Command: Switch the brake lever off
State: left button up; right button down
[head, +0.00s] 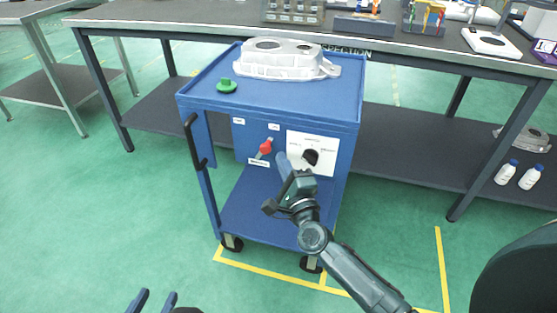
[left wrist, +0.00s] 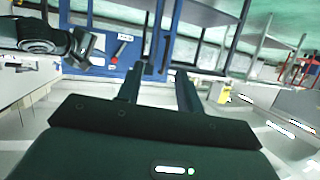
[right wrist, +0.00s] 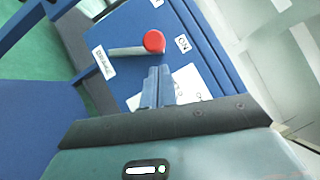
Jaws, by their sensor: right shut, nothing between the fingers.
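The brake lever (head: 266,147) is on the front panel of the blue cart. It has a red ball knob on a grey stem and leans up and right, towards the right of two small cards. In the right wrist view the lever (right wrist: 154,41) points at a card (right wrist: 183,43) reading "ON". My right gripper (head: 283,163) is shut and empty, just right of and below the knob and apart from it. Its closed fingers (right wrist: 159,86) show below the knob in the right wrist view. My left gripper (head: 154,298) is open and empty, low in front of the cart.
The cart top (head: 290,102) carries a metal casting (head: 283,62) and a green knob (head: 227,86). A black handle (head: 194,140) stands at the cart's left edge. An inspection bench (head: 200,17) is behind.

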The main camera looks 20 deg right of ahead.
jog(key=shift+w+a+r, duration=0.2)
jog(key=shift+w+a, duration=0.25)
jog(key=shift+a, duration=0.05)
